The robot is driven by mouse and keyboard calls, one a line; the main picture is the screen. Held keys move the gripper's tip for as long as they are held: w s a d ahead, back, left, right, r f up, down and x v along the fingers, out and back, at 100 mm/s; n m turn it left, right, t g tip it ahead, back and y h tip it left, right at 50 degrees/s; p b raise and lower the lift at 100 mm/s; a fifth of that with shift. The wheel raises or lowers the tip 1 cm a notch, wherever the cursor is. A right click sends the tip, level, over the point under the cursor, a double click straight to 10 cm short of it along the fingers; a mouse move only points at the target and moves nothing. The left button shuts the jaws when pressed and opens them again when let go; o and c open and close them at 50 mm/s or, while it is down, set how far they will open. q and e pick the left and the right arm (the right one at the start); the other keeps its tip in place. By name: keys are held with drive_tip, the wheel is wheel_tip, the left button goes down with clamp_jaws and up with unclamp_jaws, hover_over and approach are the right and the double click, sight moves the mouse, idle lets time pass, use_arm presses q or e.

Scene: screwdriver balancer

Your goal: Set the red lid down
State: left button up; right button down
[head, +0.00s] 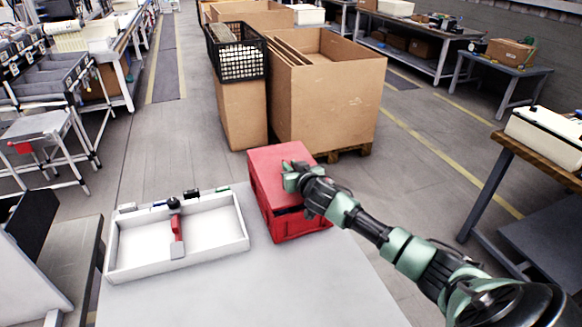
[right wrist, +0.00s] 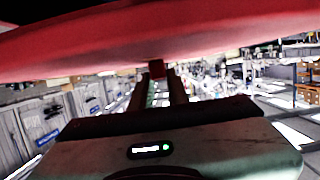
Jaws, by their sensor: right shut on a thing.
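The red lid (head: 268,163) is over the red box (head: 292,226) at the table's far right corner. My right gripper (head: 290,174) is at the lid's right side. In the right wrist view the lid (right wrist: 120,40) spans the top of the picture, slightly tilted. The fingers (right wrist: 157,82) are shut on a small red piece under it, seemingly the lid's handle. My left gripper is in neither view.
A white tray (head: 122,262) holding a red-and-dark tool (head: 178,232) lies left of the box on the grey table (head: 270,290). Small items line the tray's back edge. Large cardboard boxes (head: 325,100) stand behind. The table's front is clear.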

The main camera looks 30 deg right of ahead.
drive_tip(key=shift+f+b, duration=0.45)
drive_tip(key=shift+f, duration=0.15)
drive_tip(key=c, duration=1.4)
unclamp_jaws()
drive_tip(key=shift+o, duration=0.2)
